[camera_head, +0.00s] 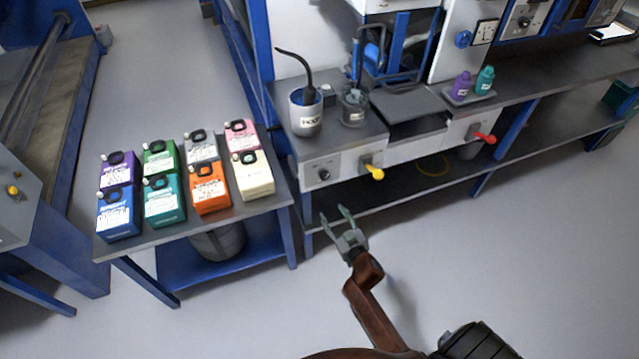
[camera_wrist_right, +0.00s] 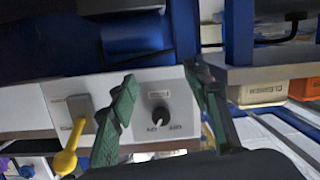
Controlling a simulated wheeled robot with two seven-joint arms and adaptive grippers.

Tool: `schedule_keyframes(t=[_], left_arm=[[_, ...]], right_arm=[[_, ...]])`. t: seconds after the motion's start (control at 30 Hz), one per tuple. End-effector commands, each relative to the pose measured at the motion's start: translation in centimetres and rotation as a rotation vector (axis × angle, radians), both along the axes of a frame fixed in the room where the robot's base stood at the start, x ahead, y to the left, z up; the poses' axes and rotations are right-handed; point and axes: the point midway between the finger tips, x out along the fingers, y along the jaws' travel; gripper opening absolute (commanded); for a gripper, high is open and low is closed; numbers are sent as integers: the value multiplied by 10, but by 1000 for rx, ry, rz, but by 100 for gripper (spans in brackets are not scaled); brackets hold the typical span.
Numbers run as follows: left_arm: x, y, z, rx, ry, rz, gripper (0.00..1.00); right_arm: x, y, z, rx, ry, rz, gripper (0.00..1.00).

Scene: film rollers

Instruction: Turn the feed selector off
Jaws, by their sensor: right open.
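A dark round knob (camera_head: 323,175) sits on the light front panel below the left end of the bench. In the right wrist view, which looks upside down, the knob (camera_wrist_right: 159,115) shows between ON and OFF marks; its name plate is too small to read, so I cannot confirm it is the feed selector. Its pointer setting is unclear. A yellow lever (camera_head: 374,172) is on the panel beside it, also in the wrist view (camera_wrist_right: 68,155). My right gripper (camera_head: 335,212) is open and empty, below and in front of the panel; its fingers (camera_wrist_right: 160,74) frame the knob without visibly gripping it.
A red lever (camera_head: 485,138) is farther right along the bench. Several coloured cartons stand on the side table (camera_head: 150,240) at left. A labelled pot (camera_head: 305,112) and a jar (camera_head: 353,107) stand above the panel. The floor in front is clear.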

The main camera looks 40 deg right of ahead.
Motion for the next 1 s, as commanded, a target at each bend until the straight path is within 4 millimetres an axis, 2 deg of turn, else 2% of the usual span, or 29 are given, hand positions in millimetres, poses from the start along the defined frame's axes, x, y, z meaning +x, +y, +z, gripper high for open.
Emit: schedule_keyframes(t=[0.03, 0.1, 0.2, 0.27, 0.7, 1.0], left_arm=[[0, 0, -9, 0, 8, 3, 40], [3, 0, -9, 0, 12, 5, 40], [5, 2, -8, -1, 15, 8, 40], [8, 3, -7, -1, 14, 9, 40], [38, 1, 19, -2, 12, 24, 40], [44, 1, 27, -3, 12, 27, 40]], right_arm=[[7, -4, 22, -12, -60, -9, 44], [13, -8, 56, -25, -127, -18, 44], [16, -10, 85, -36, -181, -25, 44], [19, -11, 94, -40, -196, -26, 44], [79, -25, 96, -40, -199, -24, 44], [92, -29, 97, -38, -199, -26, 44]])
